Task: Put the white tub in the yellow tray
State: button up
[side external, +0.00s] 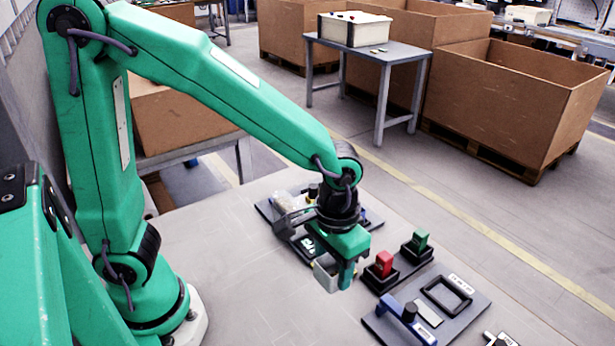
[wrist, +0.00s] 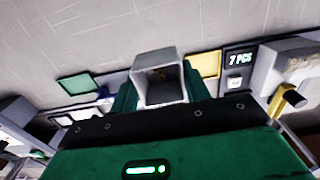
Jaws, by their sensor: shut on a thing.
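The white tub (side external: 325,277) is a small open box, held at the end of my green gripper (side external: 338,278) near the middle of the side view. In the wrist view the tub (wrist: 158,60) shows its dark open inside between the two green fingers of my gripper (wrist: 158,95), shut on it. Something small and brownish shows inside the tub. The yellow tray (wrist: 207,65) lies just right of the tub in the wrist view, partly hidden behind the gripper. I cannot make it out in the side view.
A green tray (wrist: 75,84) lies left of the tub. A "7 PCS" display (wrist: 240,58) stands right of the yellow tray. The table's near left is clear.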

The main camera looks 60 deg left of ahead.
jog(key=w+a+f, duration=0.2)
jog(key=a, duration=0.1)
jog(key=w+a+f, duration=0.2)
jog(key=w, duration=0.1)
jog(key=w+a+f, duration=0.2)
jog(key=a+f, duration=0.1)
jog(key=shift+w+a, duration=0.35)
jog(key=shift+w, duration=0.05)
jog(key=shift+f, duration=2)
jog(key=shift+f, duration=0.1)
jog(key=o, duration=0.6)
jog(key=shift+o, duration=0.4)
notch_tip(320, 180, up, 12)
